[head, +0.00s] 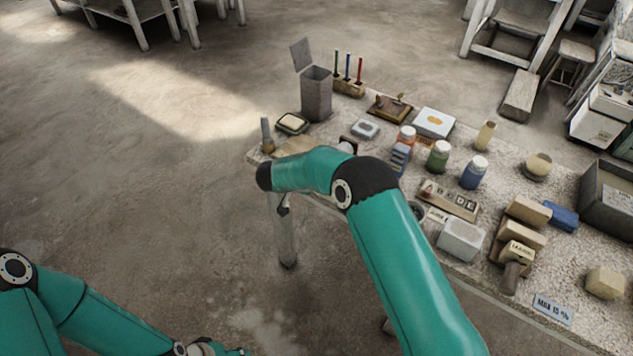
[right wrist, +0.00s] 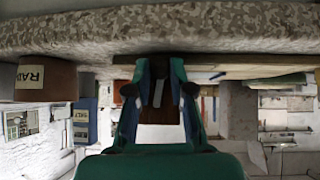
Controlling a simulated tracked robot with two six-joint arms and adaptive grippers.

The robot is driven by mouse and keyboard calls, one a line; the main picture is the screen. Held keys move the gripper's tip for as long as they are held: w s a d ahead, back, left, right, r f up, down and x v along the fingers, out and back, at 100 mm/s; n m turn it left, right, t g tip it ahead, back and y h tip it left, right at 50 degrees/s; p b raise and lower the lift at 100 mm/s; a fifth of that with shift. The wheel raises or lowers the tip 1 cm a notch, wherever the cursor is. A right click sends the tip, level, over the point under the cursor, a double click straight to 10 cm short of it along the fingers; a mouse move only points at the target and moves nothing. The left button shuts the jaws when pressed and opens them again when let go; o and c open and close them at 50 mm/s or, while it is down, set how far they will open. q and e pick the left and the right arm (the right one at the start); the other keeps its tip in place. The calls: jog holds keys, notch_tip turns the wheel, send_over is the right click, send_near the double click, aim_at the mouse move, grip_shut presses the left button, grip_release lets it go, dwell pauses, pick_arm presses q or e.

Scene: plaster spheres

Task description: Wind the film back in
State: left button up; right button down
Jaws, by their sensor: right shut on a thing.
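I cannot clearly make out the film in either view. In the head view my right arm lies over the left end of the worktop and hides its gripper. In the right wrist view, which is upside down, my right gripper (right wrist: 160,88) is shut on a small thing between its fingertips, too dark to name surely. A small black and white object (head: 348,147) shows just behind my right forearm. My left gripper (head: 222,349) only peeks in at the bottom edge of the head view, low and away from the worktop, its jaws unclear.
The speckled worktop (head: 610,318) is crowded. A tall grey open bin (head: 317,96), a lidded red jar (head: 405,138), a green jar (head: 438,155), a blue jar (head: 474,172) and a white block (head: 460,240) stand near my right arm. The floor left of it is clear.

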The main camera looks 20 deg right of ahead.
jog(key=shift+d, duration=0.1)
